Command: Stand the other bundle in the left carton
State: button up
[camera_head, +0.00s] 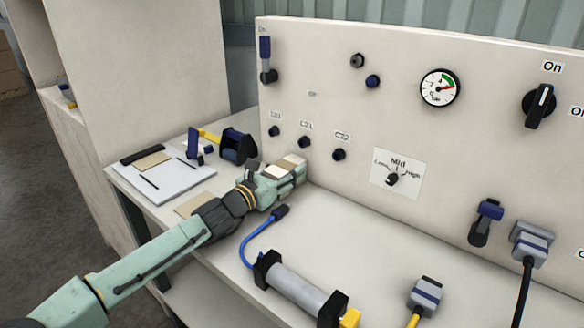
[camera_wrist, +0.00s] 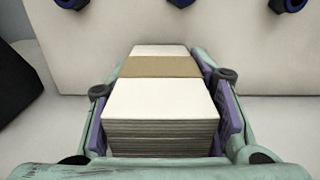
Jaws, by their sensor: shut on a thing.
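My gripper (camera_head: 279,176) is shut on a bundle (camera_head: 290,163) close to the panel's foot. In the wrist view the bundle (camera_wrist: 158,98) is a thick stack of white sheets or cards with a brown kraft band across it. It lies lengthwise between the purple pads of my gripper (camera_wrist: 165,92), one on each side. Its far end points toward the panel. I cannot tell whether it touches the bench. No carton that I can make out as the left carton shows in either view, and no second bundle is clear.
The pale control panel (camera_head: 330,105) with knobs and a gauge rises behind the bench (camera_head: 222,262). A clipboard (camera_head: 165,178) and a dark tool with yellow (camera_head: 238,145) lie left of my gripper. A flat tan piece (camera_head: 192,205) lies nearby. A cylinder (camera_head: 298,290) with a blue hose lies in front.

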jog(key=shift+f, duration=0.1)
jog(key=o, duration=1.3)
jog(key=shift+o, duration=0.2)
jog(key=shift+r, duration=0.2)
